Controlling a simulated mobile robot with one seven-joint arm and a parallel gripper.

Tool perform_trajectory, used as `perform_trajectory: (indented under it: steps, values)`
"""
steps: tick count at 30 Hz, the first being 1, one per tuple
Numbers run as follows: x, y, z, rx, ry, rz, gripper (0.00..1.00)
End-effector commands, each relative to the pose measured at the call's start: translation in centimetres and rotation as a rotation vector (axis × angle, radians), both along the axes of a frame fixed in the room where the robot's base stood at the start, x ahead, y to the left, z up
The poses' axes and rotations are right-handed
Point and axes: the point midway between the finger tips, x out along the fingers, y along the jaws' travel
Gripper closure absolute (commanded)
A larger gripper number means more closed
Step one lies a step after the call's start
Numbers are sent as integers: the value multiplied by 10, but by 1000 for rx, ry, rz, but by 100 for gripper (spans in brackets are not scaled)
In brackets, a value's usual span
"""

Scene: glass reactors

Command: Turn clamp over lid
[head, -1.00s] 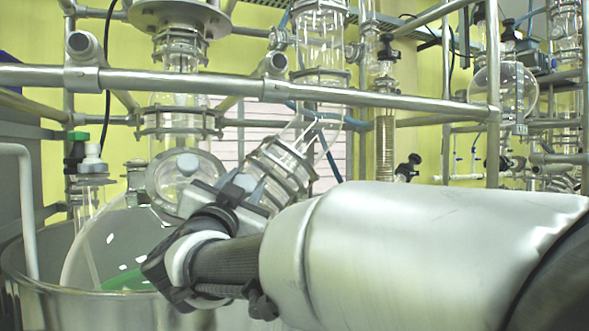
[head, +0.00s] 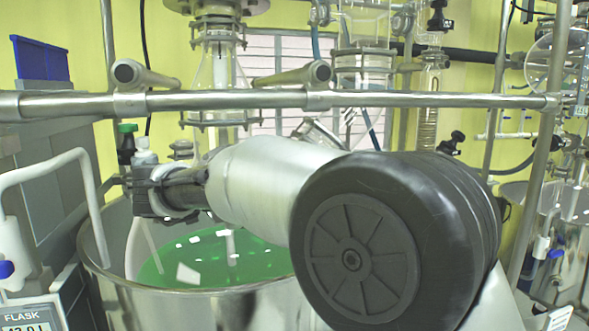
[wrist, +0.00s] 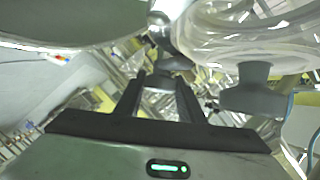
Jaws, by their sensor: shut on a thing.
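My gripper (wrist: 158,88) reaches up the middle of the wrist view. Its two dark fingers are closed in on a small grey knob-like part (wrist: 160,76), which seems to be the clamp's handle. A second grey knob (wrist: 252,90) stands to the right, below a clear glass flange or lid (wrist: 245,40). In the head view my gripper (head: 155,190) is a dark shape at the left end of my silver arm, above the left part of the reactor opening. There the arm hides the clamp and most of the lid.
A steel vessel (head: 190,302) with green contents (head: 215,258) stands below my arm. A horizontal steel rail (head: 230,101) crosses in front of the glassware. A white bent pipe (head: 45,168) and a flask display (head: 30,318) are at the left. More glassware stands at the right.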

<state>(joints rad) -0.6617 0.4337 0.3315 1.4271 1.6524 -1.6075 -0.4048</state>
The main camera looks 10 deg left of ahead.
Motion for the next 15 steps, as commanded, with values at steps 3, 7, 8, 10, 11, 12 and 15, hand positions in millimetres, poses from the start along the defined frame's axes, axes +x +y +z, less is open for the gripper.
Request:
perform_trajectory:
  steps: [3, 7, 8, 10, 11, 12, 15]
  values:
    - [1, -1, 3, 35, 19, -35, 87]
    - [0, -1, 2, 62, 30, -61, 87]
    - [0, -1, 1, 66, 32, -65, 87]
    - [0, -1, 1, 74, 35, -71, 87]
    - [0, -1, 1, 76, 36, -73, 87]
    - [0, -1, 1, 79, 37, -76, 87]
    - [0, -1, 0, 83, 38, -79, 87]
